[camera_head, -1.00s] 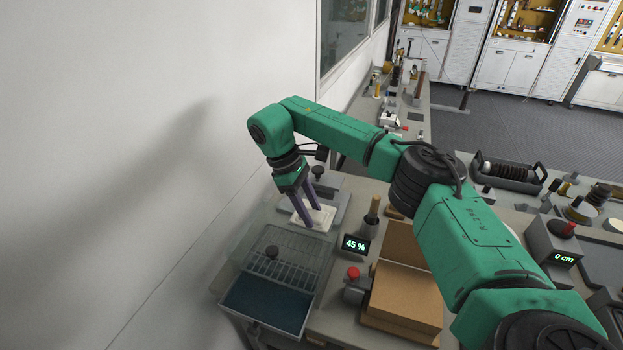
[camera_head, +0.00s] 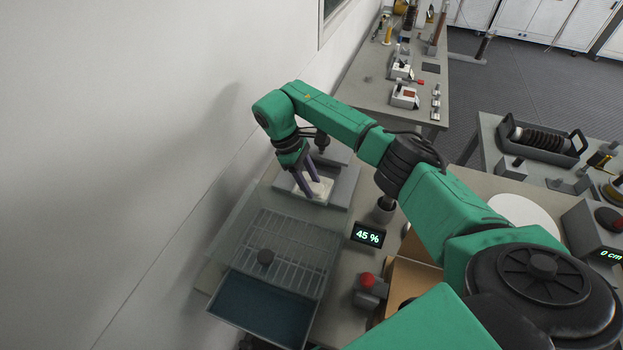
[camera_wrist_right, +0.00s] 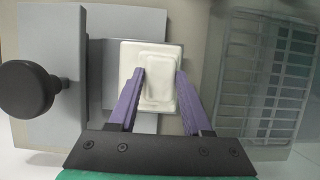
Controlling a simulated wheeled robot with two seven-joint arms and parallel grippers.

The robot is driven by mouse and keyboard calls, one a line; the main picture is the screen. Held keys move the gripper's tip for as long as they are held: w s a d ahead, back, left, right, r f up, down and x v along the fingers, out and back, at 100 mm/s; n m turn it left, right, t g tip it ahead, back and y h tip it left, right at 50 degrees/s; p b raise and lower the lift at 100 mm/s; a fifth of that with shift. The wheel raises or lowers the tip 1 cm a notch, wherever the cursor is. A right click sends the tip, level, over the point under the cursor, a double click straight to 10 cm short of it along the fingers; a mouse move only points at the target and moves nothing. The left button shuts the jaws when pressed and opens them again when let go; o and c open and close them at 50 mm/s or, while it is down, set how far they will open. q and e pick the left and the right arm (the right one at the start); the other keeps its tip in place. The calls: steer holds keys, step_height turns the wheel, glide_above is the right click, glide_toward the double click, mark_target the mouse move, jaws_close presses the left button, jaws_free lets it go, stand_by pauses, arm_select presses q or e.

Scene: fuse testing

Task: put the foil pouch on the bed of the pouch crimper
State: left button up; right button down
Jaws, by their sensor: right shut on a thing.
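The cream-white foil pouch (camera_head: 322,187) is between the purple fingers of my right gripper (camera_head: 306,190). In the right wrist view the pouch (camera_wrist_right: 155,55) is a pale rounded rectangle with a raised middle, and my right gripper (camera_wrist_right: 158,78) is shut on that middle. The grey pouch crimper (camera_head: 346,188) with its black knob (camera_head: 321,140) is below and behind the pouch. In the wrist view the crimper's bed (camera_wrist_right: 112,85) shows at the pouch's left and lower edges. I cannot tell whether the pouch touches the bed. My left gripper is out of view.
A clear-lidded rack (camera_head: 290,245) with a dark blue front stands nearer than the crimper. A display reading 45 % (camera_head: 367,236) and a red-button device (camera_head: 368,288) are to the right. The wall (camera_head: 130,170) is close on the left.

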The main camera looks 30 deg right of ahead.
steer(key=shift+f, duration=0.45)
steer(key=shift+w+d+r, duration=0.1)
steer(key=shift+w+r, duration=0.1)
steer(key=shift+w, duration=0.1)
steer(key=shift+w+d+p, duration=0.3)
steer(key=shift+w+d, duration=0.4)
steer(key=shift+w, duration=0.25)
steer(key=shift+w+d+f, duration=0.1)
steer(key=shift+w+d, duration=0.1)
steer(key=shift+w, duration=0.05)
steer(key=shift+f+p, duration=0.4)
steer(key=shift+f, duration=0.1)
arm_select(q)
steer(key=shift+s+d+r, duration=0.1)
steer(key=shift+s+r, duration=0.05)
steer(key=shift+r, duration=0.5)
arm_select(e)
steer(key=shift+c, duration=1.7)
jaws_free()
steer(key=shift+f, duration=0.1)
